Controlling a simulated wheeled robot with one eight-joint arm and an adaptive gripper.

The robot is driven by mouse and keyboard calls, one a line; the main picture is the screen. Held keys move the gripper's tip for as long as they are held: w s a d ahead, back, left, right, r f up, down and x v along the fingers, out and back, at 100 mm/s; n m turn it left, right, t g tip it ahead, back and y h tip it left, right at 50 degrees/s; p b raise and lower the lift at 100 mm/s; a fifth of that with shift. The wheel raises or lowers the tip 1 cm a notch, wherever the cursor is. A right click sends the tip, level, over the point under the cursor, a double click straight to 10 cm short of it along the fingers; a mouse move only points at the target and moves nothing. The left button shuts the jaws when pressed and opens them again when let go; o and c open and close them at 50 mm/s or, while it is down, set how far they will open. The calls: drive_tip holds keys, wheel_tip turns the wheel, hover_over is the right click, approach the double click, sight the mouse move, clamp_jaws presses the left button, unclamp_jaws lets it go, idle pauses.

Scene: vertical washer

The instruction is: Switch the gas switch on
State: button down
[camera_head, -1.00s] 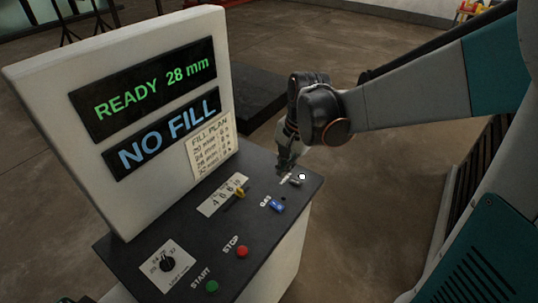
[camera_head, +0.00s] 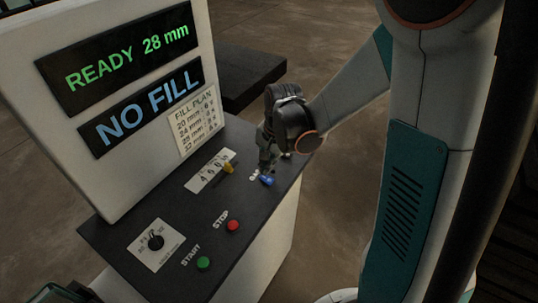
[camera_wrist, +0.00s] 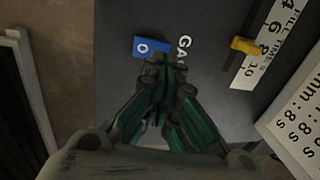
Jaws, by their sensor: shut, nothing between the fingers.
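The blue gas switch (camera_head: 267,180) sits on the dark control panel (camera_head: 215,190), near its right end. In the wrist view the gas switch (camera_wrist: 150,47) shows a white "O" on its left part, and the "GAS" label (camera_wrist: 183,50) is partly covered. My gripper (camera_head: 266,166) is shut and empty, pointing down just beside the switch. In the wrist view my gripper's fingertips (camera_wrist: 168,62) are right at the switch's near edge and hide part of it. I cannot tell whether they touch it.
The upright display (camera_head: 128,75) reads "READY 28 mm" and "NO FILL". A fill plan card (camera_head: 196,121) hangs there.

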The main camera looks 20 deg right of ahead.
sight(266, 179)
drive_tip(key=shift+w+a+f, duration=0.1)
drive_tip(key=shift+f, duration=0.9)
drive_tip(key=shift+w+a+f+g+h+b, duration=0.3)
drive_tip(key=shift+f+g+h+b, duration=0.1)
drive_tip(key=shift+f+g+b, duration=0.3)
drive_tip(key=shift+s+d+r, duration=0.15)
drive_tip(key=shift+r, duration=0.15)
